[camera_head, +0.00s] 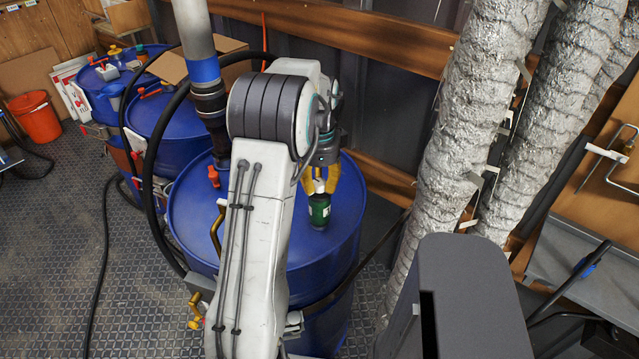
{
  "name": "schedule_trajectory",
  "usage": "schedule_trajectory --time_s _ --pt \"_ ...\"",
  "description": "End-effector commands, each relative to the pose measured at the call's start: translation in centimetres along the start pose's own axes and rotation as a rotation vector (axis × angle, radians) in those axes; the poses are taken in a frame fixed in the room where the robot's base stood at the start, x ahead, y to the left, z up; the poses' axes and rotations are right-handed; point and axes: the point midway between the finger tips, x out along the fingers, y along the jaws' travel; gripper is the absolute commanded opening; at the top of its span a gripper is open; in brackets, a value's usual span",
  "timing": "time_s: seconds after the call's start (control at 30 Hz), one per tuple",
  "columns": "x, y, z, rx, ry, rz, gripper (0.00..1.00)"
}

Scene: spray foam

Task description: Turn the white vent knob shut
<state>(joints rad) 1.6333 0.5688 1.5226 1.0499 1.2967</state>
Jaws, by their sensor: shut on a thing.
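A small white knob (319,186) shows between the yellow fingers of my gripper (320,188). My gripper points down and is shut on the knob. The knob sits over a dark green cylindrical fitting (319,212) on the top of the near blue drum (345,222). The fingers hide part of the knob, so its turn angle cannot be read.
A grey pipe with a blue band (205,70) rises from the drum's left side, beside a red valve handle (213,176). A black hose (140,110) loops at left. More blue drums (160,110) stand behind. Silver foil ducts (470,120) stand at right.

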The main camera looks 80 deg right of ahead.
Motion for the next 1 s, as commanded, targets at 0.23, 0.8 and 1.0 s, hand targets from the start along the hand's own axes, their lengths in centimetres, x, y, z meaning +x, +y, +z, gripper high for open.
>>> schedule_trajectory --time_s 0.23,0.8,1.0 --pt "0.1 0.1 0.0 -0.001 -0.001 0.004 0.51" --pt "-2.3 -0.1 0.0 -0.001 0.001 -0.004 0.56" --pt "-5.7 -0.1 0.0 -0.001 0.001 -0.004 0.56"
